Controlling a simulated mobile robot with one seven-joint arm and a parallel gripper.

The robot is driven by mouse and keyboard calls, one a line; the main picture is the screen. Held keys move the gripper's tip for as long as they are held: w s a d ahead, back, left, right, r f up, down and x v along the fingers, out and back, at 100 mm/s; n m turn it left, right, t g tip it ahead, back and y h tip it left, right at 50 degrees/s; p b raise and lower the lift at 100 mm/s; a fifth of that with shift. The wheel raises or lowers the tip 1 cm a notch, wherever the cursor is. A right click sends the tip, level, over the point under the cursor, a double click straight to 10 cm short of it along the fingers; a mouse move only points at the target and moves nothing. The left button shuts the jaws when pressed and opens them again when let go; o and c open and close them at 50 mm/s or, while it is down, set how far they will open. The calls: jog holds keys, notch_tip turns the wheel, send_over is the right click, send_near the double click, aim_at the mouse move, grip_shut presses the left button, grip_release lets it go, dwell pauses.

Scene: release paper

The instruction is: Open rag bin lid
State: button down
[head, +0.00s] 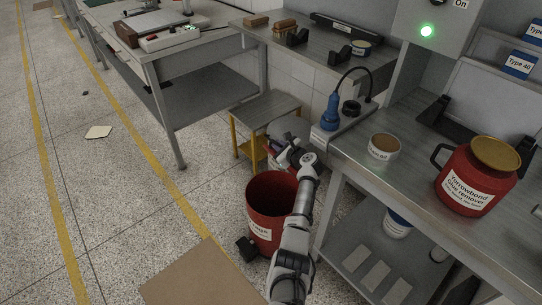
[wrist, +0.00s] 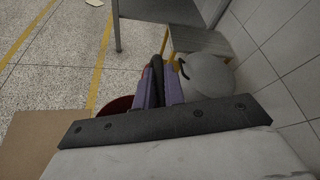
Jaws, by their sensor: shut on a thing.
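The red rag bin (head: 266,222) stands on the floor with a pale label on its side. In the head view its round mouth shows open, with the dark red inside visible. Part of its red rim (wrist: 118,105) shows in the wrist view, left of the fingers. My gripper (head: 277,148) is above the bin's far side. In the wrist view its purple fingers (wrist: 158,88) are shut on a narrow dark piece (wrist: 157,68), possibly the lid's edge or handle; I cannot tell which. The lid's full shape is not clear.
A pale round object (wrist: 209,76) with a dark curved handle lies right of the fingers, by the yellow-legged stool (head: 265,110). A metal workbench (head: 410,165) stands close on the right. Brown board (head: 200,275) lies on the floor in front. Open floor is left.

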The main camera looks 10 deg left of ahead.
jog(key=shift+w+d+r, duration=0.2)
jog(key=shift+w+d, duration=0.15)
jog(key=shift+w, duration=0.15)
jog(key=c, duration=1.5)
grip_release()
jog(key=shift+f, duration=0.1)
